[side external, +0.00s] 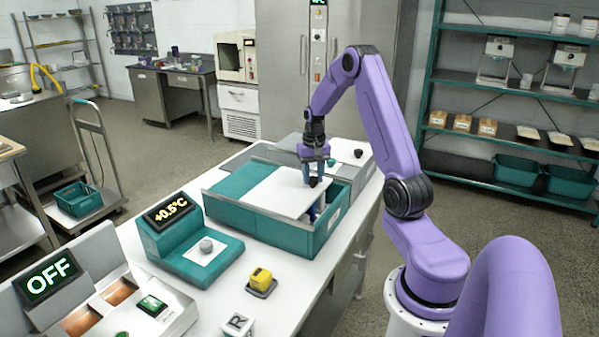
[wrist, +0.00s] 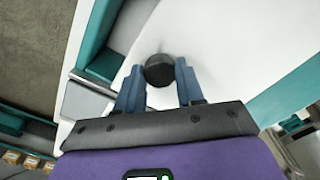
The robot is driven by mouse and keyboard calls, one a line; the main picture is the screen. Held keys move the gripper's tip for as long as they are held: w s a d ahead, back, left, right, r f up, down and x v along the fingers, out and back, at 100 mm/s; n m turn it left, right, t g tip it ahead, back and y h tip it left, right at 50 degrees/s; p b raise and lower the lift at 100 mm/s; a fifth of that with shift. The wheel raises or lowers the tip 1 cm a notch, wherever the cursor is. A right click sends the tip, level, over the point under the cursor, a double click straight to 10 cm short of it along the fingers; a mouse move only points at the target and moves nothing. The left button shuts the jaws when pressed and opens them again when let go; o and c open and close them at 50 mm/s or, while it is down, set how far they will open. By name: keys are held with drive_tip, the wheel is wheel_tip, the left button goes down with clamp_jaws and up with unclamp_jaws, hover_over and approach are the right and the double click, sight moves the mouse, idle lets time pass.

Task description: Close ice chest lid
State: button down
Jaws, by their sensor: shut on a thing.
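The ice chest (side external: 262,233) is a teal box on the white bench, in the middle of the side external view. Its flat white lid (side external: 277,191) lies over part of the top, with a teal panel to its left. An opening shows at the right end, with blue something inside that I cannot make out. My gripper (side external: 314,181) points down at the right part of the lid and is shut on its black knob (wrist: 159,70). In the wrist view the blue fingers sit on either side of the knob, above the white lid (wrist: 225,45).
A teal temperature display reading +0.5°C (side external: 172,212) stands left of the chest. A yellow block (side external: 261,278) sits in front of it. A grey unit with a dark knob (side external: 358,154) is close behind. An OFF panel (side external: 50,280) is at the front left.

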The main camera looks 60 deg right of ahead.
drive_tip(key=s, duration=0.6)
drive_tip(key=shift+s, duration=0.15)
drive_tip(key=c, duration=0.7)
unclamp_jaws()
drive_tip(key=shift+r, duration=0.15)
wheel_tip(320, 180, up, 17)
drive_tip(key=shift+r, duration=0.1)
